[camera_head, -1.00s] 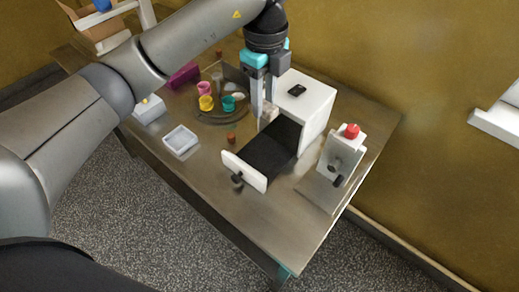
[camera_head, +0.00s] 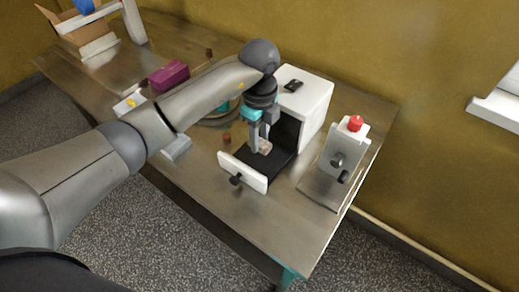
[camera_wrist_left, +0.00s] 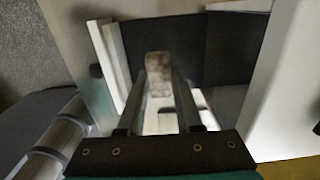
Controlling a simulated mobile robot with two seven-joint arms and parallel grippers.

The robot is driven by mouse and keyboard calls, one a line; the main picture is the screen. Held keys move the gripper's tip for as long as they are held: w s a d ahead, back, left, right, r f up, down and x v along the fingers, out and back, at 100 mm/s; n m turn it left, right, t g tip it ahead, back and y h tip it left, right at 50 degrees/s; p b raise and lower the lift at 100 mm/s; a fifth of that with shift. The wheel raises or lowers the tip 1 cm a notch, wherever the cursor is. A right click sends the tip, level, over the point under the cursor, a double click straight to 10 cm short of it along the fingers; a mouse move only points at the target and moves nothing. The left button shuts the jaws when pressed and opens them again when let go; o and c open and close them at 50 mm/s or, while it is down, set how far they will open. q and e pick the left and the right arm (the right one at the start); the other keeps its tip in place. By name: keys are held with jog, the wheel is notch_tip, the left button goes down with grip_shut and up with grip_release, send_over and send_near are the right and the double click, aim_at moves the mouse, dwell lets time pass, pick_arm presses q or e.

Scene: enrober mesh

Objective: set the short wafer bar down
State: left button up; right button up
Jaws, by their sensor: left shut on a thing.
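The short wafer bar (camera_wrist_left: 158,70), a pale brown block, is between the fingers of my left gripper (camera_wrist_left: 159,76). In the head view my left gripper (camera_head: 260,148) points down over the dark bed (camera_head: 280,158) in front of the white box, with the bar (camera_head: 265,147) low at its fingertips. The gripper is shut on the bar. I cannot tell whether the bar touches the dark bed. My right gripper is in neither current view.
The white box (camera_head: 312,105) stands behind the bed, and a white front panel (camera_head: 243,171) with a black knob closes its near end. A grey-white device with a red knob (camera_head: 355,124) stands at the right. A magenta block (camera_head: 168,75) and a cardboard box (camera_head: 75,37) are farther left.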

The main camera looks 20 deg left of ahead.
aim_at(259, 158)
pick_arm(q)
jog(key=shift+f, duration=2.25)
jog(key=shift+b, duration=0.3)
jog(key=shift+f, duration=0.2)
jog(key=o, duration=1)
notch_tip(259, 158, up, 12)
jog(key=shift+r+p, duration=0.25)
jog(key=shift+p, duration=0.35)
